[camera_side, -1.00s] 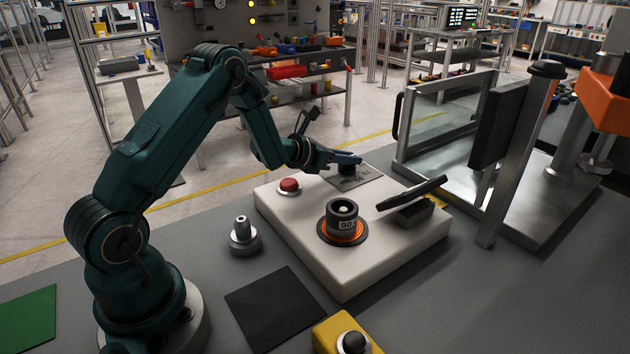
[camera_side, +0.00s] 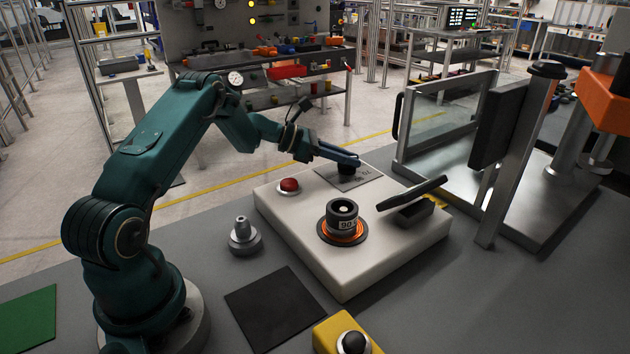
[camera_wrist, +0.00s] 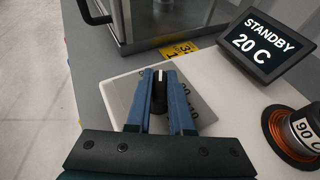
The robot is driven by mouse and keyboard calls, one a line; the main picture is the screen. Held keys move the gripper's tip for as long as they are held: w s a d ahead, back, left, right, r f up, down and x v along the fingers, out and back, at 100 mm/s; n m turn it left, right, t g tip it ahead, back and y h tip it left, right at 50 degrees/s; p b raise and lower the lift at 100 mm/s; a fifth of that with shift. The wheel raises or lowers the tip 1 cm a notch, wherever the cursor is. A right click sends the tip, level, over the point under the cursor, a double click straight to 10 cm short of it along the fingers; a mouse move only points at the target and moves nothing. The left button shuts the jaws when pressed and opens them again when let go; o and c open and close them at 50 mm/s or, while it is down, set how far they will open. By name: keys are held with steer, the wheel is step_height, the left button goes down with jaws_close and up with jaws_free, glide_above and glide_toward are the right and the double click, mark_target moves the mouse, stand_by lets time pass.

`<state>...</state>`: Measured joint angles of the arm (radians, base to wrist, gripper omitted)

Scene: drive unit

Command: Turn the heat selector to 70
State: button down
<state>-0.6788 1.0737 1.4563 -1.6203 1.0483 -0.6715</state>
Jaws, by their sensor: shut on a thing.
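The heat selector is a black knob (camera_side: 346,169) on a grey number plate (camera_side: 364,180) at the back of the white unit. In the wrist view the dark knob (camera_wrist: 159,92) with a pale line sits between the blue fingers. My gripper (camera_wrist: 159,80) is shut on it; in the side view my gripper (camera_side: 352,162) slants down onto the knob from the left. The fingers hide much of the plate, and I cannot tell which number the pale line points at.
A tilted display (camera_wrist: 264,40) reads STANDBY 20 C. A round black part with an orange ring (camera_side: 342,222) and a red button (camera_side: 289,186) are on the white unit (camera_side: 300,228). A metal frame with a clear panel (camera_side: 450,122) stands behind to the right.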

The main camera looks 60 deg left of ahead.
steer(key=shift+r+m+g+h, duration=0.15)
steer(key=shift+m+g+h, duration=0.75)
steer(key=shift+m+h, duration=0.45)
steer(key=c, duration=0.8)
jaws_free()
steer(key=shift+v, duration=2.5)
